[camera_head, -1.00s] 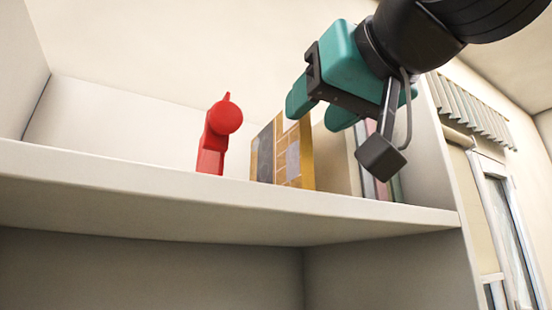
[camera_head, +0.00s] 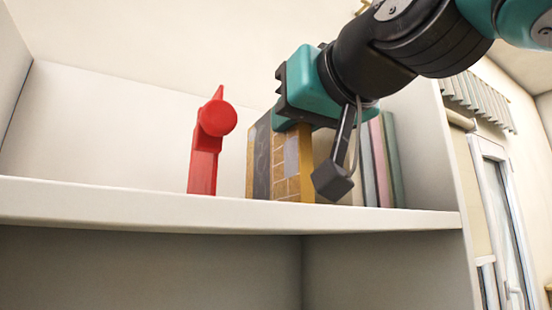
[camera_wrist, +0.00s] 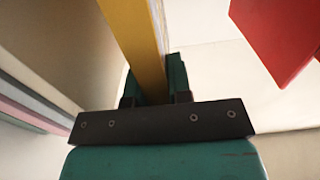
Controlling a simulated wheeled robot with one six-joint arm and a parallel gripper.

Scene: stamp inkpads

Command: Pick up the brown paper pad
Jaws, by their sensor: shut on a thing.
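The brown paper pad (camera_head: 287,172) stands upright on the white shelf (camera_head: 230,219), with a brick-patterned face, a dark strip and an ochre edge. My gripper (camera_head: 292,118) is at its top and shut on it. In the wrist view the pad's ochre edge (camera_wrist: 138,35) runs between the two teal fingers of my gripper (camera_wrist: 156,85). The fingertips are partly hidden by the pad and the gripper body. I cannot tell any gap between the pad's foot and the shelf.
A red upright object (camera_head: 207,145) stands left of the pad, with a gap between. To the right, a pink book (camera_head: 380,165) and a green book (camera_head: 394,160) stand near the side wall (camera_head: 425,150). A wide brownish panel (camera_wrist: 60,40) is close beside the pad.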

